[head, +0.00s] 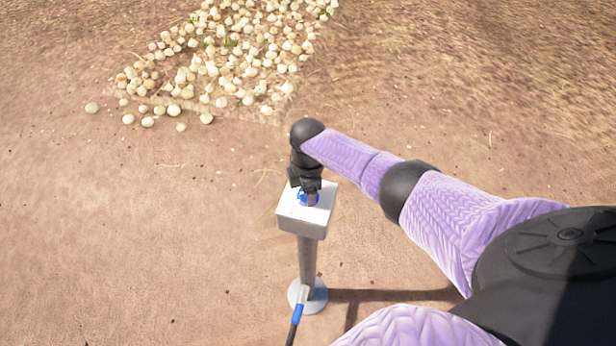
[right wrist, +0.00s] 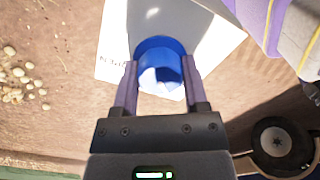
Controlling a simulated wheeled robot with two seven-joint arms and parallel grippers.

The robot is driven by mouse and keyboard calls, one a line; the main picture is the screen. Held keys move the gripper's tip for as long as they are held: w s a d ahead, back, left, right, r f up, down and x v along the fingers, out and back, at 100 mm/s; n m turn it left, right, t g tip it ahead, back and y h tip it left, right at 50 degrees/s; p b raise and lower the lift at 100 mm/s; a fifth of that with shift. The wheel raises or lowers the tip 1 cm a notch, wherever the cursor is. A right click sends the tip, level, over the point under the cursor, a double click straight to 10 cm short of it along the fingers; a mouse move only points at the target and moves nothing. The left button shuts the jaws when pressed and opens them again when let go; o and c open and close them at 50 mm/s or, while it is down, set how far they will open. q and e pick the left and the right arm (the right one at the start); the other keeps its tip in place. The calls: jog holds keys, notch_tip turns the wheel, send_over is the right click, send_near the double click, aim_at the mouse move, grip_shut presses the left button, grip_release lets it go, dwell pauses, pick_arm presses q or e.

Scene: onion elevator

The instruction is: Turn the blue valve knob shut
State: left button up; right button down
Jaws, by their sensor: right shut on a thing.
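The blue valve knob (head: 303,198) sits on top of a white box (head: 290,222) on a grey post. In the right wrist view the blue knob (right wrist: 158,50) lies between the two fingers of my right gripper (right wrist: 160,82), on the white box face (right wrist: 205,35). My right gripper (head: 309,196) comes down onto the knob from above and is shut on it. Part of the knob is hidden by the gripper in the head view. My left gripper is not in view.
The post (head: 307,262) stands on a round base (head: 316,297) with a blue-ended hose (head: 297,313) at its foot. Many onions (head: 225,55) lie on the ground at the top. Bare dirt around the post is free.

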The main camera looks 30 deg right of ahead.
jog(key=shift+r+n, duration=0.1)
jog(key=shift+n, duration=1.3)
jog(key=shift+c, duration=0.5)
grip_release()
notch_tip(320, 180, up, 9)
jog(key=p, duration=0.4)
jog(key=shift+r, duration=0.2)
jog(key=shift+r+p, duration=0.25)
jog(key=shift+p, duration=0.1)
